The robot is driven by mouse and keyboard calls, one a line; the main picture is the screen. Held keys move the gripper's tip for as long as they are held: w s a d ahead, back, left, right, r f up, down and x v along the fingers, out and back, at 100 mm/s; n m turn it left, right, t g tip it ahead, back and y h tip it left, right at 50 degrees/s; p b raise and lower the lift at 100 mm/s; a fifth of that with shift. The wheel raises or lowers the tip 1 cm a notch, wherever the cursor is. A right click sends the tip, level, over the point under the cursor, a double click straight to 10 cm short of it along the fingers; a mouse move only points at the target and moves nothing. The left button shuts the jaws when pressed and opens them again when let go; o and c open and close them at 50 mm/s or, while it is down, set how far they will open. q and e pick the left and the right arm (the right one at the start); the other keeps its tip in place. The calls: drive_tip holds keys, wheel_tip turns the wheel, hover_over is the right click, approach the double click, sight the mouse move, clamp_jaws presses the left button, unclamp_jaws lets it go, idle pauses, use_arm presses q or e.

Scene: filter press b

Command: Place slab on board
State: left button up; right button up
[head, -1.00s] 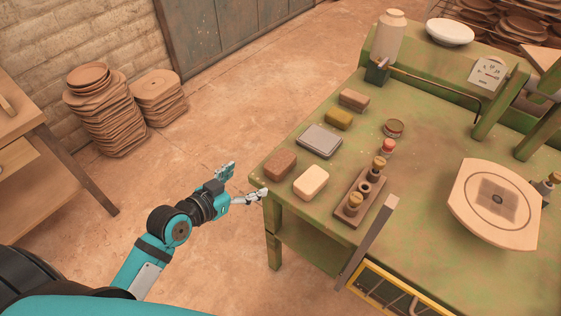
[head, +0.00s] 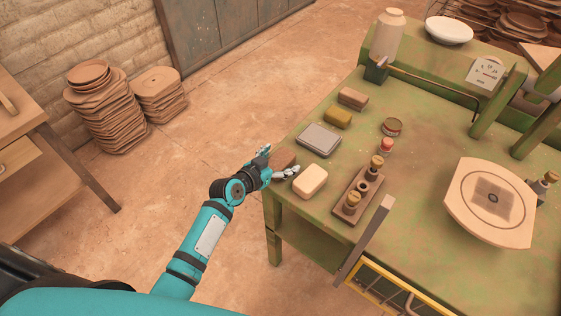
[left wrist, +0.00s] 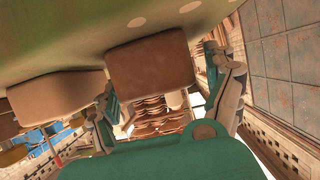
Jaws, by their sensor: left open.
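Several block-like slabs lie on the green table (head: 420,190): a brown one (head: 284,157), a cream one (head: 311,180), a flat grey one (head: 319,140), an olive one (head: 338,117) and a far brown one (head: 353,97). My left gripper (head: 280,163) is open at the near brown slab, partly hiding it. In the left wrist view the brown slab (left wrist: 152,75) shows between the spread fingers, with the cream slab (left wrist: 58,93) beside it. I cannot tell whether the fingers touch the brown slab. A pale board (head: 462,214) with a dark square lies at right. My right gripper is not in view.
A wooden holder (head: 342,215) with knobbed pegs stands right of the cream slab. A small red-topped item (head: 386,147) and a round tin (head: 391,127) are behind it. A grey upright bar (head: 368,235) rises at the front edge. Tabletop between holder and board is clear.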

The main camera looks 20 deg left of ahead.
use_arm(q)
drive_tip(key=shift+w+d+f, duration=0.15)
drive_tip(key=shift+w, duration=0.15)
drive_tip(key=shift+c, duration=0.4)
drive_tip(key=c, duration=1.4)
drive_tip(key=shift+c, duration=1.1)
